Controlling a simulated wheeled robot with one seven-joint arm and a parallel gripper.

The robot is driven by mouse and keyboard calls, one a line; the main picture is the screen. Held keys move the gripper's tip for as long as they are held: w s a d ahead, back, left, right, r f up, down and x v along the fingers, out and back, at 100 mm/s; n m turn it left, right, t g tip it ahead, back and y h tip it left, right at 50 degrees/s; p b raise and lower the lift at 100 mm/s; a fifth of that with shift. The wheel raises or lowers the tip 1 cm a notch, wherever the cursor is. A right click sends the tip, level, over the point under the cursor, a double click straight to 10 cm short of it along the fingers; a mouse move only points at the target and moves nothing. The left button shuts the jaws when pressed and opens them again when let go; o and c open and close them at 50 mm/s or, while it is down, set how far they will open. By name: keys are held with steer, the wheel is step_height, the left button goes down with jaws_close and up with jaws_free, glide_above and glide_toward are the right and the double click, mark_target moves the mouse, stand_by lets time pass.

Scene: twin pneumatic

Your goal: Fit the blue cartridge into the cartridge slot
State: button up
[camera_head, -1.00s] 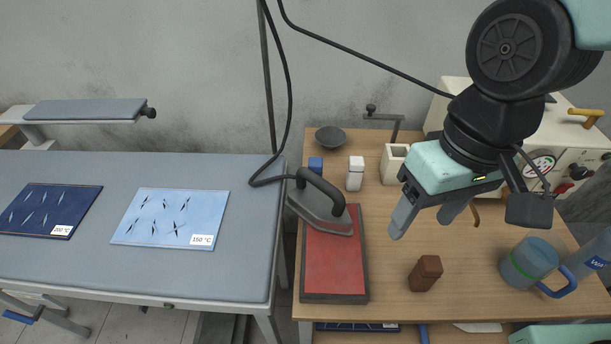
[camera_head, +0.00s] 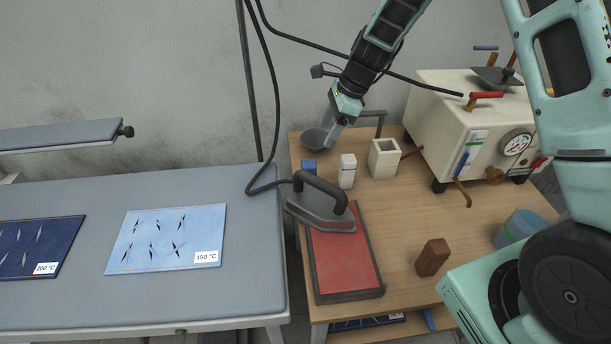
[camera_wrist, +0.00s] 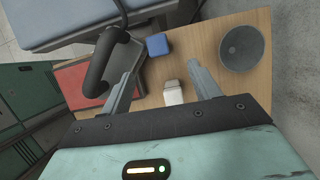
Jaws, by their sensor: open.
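The small blue cartridge (camera_head: 309,167) stands on the wooden table behind the iron, at the table's left edge. In the wrist view the blue cartridge (camera_wrist: 157,46) lies just beyond the gap between my fingertips. My gripper (camera_head: 333,129) is open and empty, above the back of the table near the grey bowl. My open gripper (camera_wrist: 163,60) shows in the wrist view with its two fingers apart. A cream box (camera_head: 384,160) with a square open top stands to the right of the blue cartridge. I cannot tell for sure whether this opening is the cartridge slot.
A white cartridge-like block (camera_head: 347,171) stands between the blue cartridge and cream box; it also shows near my fingers (camera_wrist: 173,92). The iron (camera_head: 320,209) rests on a red pad (camera_head: 345,265). Also here are a grey bowl (camera_head: 313,139), a brown block (camera_head: 433,257) and a cream machine (camera_head: 450,120).

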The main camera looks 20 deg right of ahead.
steer(key=p, duration=0.1)
glide_above(310, 163)
steer(key=d, duration=0.2)
step_height(310, 163, down, 6)
steer(key=r, duration=0.1)
steer(key=shift+s+p+x, duration=0.1)
steer(key=shift+p+x, duration=0.45)
steer(key=shift+x, duration=0.85)
steer(key=shift+s+p+x, duration=0.15)
steer(key=shift+p+x, duration=0.35)
steer(key=shift+x, duration=0.85)
steer(key=shift+d+f, duration=0.1)
steer(key=shift+d, duration=0.1)
steer(key=shift+c, duration=0.3)
